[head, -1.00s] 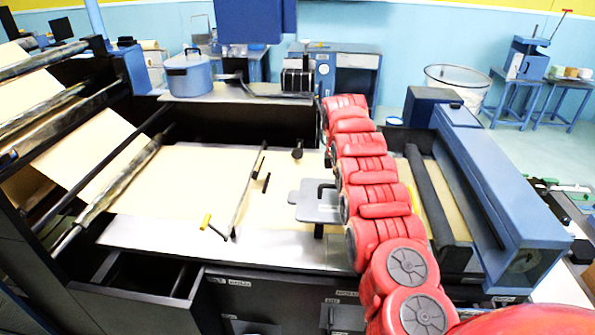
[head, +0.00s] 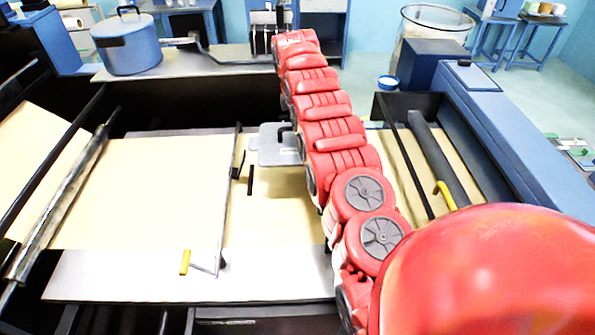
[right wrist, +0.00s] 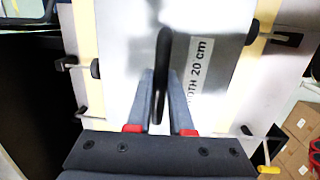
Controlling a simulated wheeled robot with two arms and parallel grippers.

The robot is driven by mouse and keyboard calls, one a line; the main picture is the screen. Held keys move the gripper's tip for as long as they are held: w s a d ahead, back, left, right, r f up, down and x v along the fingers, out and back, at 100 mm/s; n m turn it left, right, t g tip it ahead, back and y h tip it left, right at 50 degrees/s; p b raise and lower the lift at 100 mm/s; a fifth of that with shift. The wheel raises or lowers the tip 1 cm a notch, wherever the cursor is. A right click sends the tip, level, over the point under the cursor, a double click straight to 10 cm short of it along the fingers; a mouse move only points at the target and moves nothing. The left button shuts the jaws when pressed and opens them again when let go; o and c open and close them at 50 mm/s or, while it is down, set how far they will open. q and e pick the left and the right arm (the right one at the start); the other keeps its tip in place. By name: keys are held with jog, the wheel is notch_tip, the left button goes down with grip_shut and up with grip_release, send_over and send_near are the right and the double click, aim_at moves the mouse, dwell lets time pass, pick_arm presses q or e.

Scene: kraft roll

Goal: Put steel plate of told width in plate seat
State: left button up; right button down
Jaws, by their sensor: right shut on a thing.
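A grey steel plate (right wrist: 130,35) with a black loop handle and a label showing "20 cm" fills the middle of the right wrist view. My right gripper (right wrist: 161,76) is shut on that handle. In the head view the plate (head: 276,148) lies flat over the paper web, left of my red right arm. The arm hides its right side and the gripper. How far the plate is above the surface cannot be told. I cannot make out the plate seat for certain; the plate may cover it. My left gripper is not in view.
Cream paper (head: 150,190) runs across the machine bed. A thin rod with a yellow handle (head: 185,262) stands left of the plate. A rack of upright dark plates (head: 262,40) stands on the back shelf, near a blue pot (head: 127,45). A blue beam (head: 510,140) bounds the right side.

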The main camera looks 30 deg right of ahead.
notch_tip(320, 180, down, 13)
jog(key=b, duration=0.9)
jog(key=shift+d+b, duration=0.1)
jog(key=shift+b, duration=0.2)
jog(key=shift+f+p, duration=0.35)
jog(key=shift+f, duration=0.05)
jog(key=shift+f+p, duration=0.3)
jog(key=shift+f, duration=0.35)
jog(key=shift+w+f, duration=0.15)
jog(key=shift+f, duration=0.2)
jog(key=c, duration=0.8)
grip_release()
